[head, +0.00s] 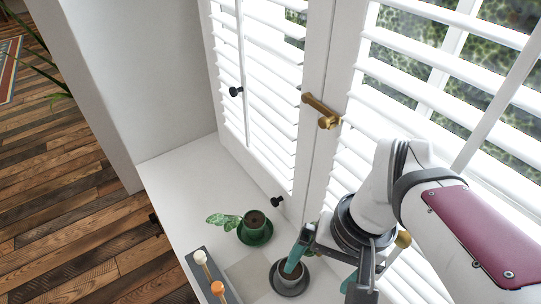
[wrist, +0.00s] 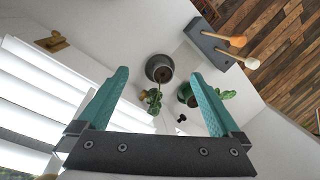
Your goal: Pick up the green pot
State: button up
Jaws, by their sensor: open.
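The green pot (head: 255,231) stands on a green saucer on the white sill, with a leafy stem leaning left in the head view. It also shows in the wrist view (wrist: 185,92), just inside the right finger and partly hidden by it. A dark grey pot (head: 291,274) on a dark saucer stands nearer; in the wrist view (wrist: 160,68) it lies between the fingertips. My gripper (head: 321,270) is open and empty, with teal fingers. In the head view one finger overlaps the grey pot; whether it touches cannot be told. The gripper also shows in the wrist view (wrist: 159,73).
A dark block (head: 204,277) with a white-knobbed and an orange-knobbed stick lies left of the pots. White shutters (head: 262,110) with a brass handle (head: 322,113) rise behind the sill. The sill (head: 185,170) is clear at its far left.

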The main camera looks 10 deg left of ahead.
jog(key=w+a+n, duration=0.7)
jog(key=w+a, duration=0.2)
jog(key=w, duration=0.3)
jog(key=n, duration=0.8)
send_near(254, 220)
jog(key=shift+t+h, duration=0.5)
jog(key=f, duration=0.3)
jog(key=a+f, duration=0.1)
jog(key=f, duration=0.2)
jog(key=s+f, duration=0.1)
jog(key=f, duration=0.2)
jog(key=shift+a+f, duration=0.2)
jog(key=shift+a, duration=0.1)
jog(key=shift+w+r, duration=0.1)
grip_shut()
notch_tip(254, 220, up, 13)
notch_tip(254, 220, down, 10)
jog(key=n, duration=0.3)
jog(key=shift+r, duration=0.15)
jog(key=shift+f, duration=1.4)
